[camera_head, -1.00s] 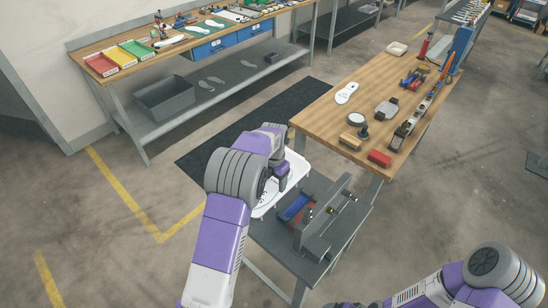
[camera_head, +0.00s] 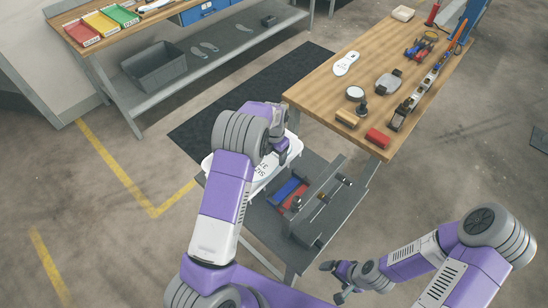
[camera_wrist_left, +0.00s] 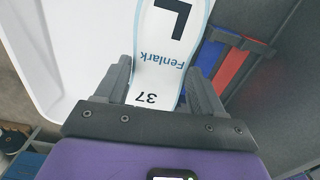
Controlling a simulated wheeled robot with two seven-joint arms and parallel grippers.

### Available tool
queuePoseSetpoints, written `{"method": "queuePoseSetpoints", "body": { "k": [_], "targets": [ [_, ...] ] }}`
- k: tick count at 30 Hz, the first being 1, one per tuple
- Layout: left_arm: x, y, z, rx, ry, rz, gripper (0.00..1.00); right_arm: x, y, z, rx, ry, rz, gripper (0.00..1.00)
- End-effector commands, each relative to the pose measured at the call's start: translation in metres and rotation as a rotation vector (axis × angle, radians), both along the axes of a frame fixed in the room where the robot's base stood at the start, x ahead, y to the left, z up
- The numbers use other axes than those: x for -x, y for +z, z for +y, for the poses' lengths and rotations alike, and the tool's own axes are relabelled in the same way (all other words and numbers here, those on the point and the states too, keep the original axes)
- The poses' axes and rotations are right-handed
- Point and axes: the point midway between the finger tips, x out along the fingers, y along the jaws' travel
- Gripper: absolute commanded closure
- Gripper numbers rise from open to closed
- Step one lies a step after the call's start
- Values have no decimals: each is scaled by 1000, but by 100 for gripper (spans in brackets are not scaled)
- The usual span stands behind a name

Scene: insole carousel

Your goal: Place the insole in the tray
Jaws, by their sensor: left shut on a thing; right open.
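A white insole printed with "L", "Fenlark" and "37" (camera_wrist_left: 172,52) is between the fingers of my left gripper (camera_wrist_left: 163,88), which is shut on it. In the head view my left gripper (camera_head: 281,148) is over the white tray (camera_head: 206,162), with the insole's dark print (camera_head: 265,172) showing below it. The insole lies over the tray's right part in the wrist view; I cannot tell whether it touches the tray floor. My right gripper (camera_head: 334,281) is open and empty, low in front of the grey cart. Another white insole (camera_head: 346,63) lies on the wooden table.
The tray is on a grey cart (camera_head: 268,231), beside a blue and a red part (camera_head: 290,189) and a grey fixture. The wooden table (camera_head: 318,88) behind holds a tin, blocks and tools. A back bench holds coloured trays (camera_head: 101,22). The dark mat (camera_head: 225,108) is clear.

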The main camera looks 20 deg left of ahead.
Motion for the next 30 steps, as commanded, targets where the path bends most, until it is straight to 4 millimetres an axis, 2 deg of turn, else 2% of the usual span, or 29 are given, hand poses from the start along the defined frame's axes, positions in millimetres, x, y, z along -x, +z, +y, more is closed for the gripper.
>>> {"method": "queuePoseSetpoints", "body": {
  "k": [1, 3, 15, 16, 20, 21, 30],
  "targets": [
    [0, -11, 0, 0, -1, 2, 61, 0, -2, 0, 0, 0, 0, 4],
    [0, -18, 0, 0, -1, 1, 61, 0, -3, 0, 0, 0, 0, 4],
    [0, -23, 0, 0, 0, -1, 61, 0, -5, 0, 0, 0, 0, 4],
    [0, -22, 0, 0, 0, -1, 29, 0, -5, 0, 0, 0, 0, 4],
    [0, -22, 0, 0, 0, -1, 9, 0, -4, 0, 0, 0, 0, 4],
    [0, -22, 0, 0, 0, -1, 5, 0, -4, 0, 0, 0, 0, 4],
    [0, -19, 0, 0, 0, -1, 5, 0, -3, 0, 0, 0, 0, 4]
  ]
}}
